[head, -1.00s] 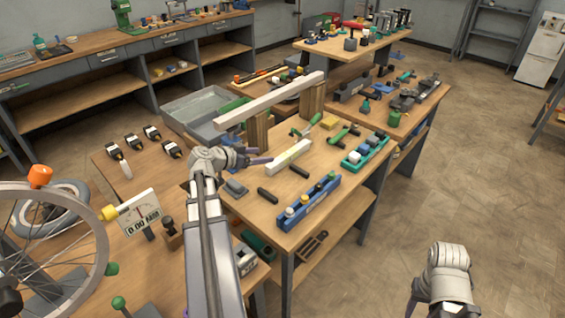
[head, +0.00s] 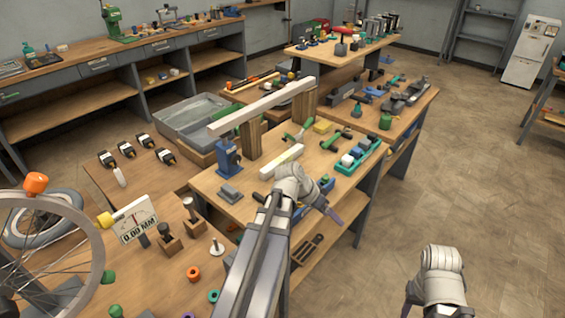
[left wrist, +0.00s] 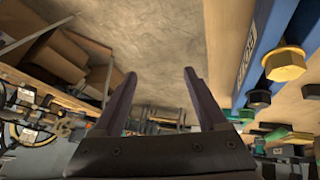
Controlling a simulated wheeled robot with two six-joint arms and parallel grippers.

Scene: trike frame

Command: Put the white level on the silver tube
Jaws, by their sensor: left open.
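The white level (head: 282,161), a short pale bar, lies on the middle workbench. The tube (head: 262,106), a long pale bar, rests across two upright wooden blocks behind it. My left gripper (head: 332,214) is at the bench's front right edge, to the right of and nearer than the level, apart from it. In the left wrist view its two fingers (left wrist: 158,88) are spread with nothing between them. My right gripper (head: 409,309) is low at the bottom right over the floor, mostly cut off, and its fingers cannot be judged.
A blue rack (left wrist: 262,45) with bolts is close beside my left fingers, partly hidden by my arm in the head view. A teal tray (head: 372,157), a blue clamp-like stand (head: 228,156) and a grey block (head: 230,193) stand on the bench. Open floor lies to the right.

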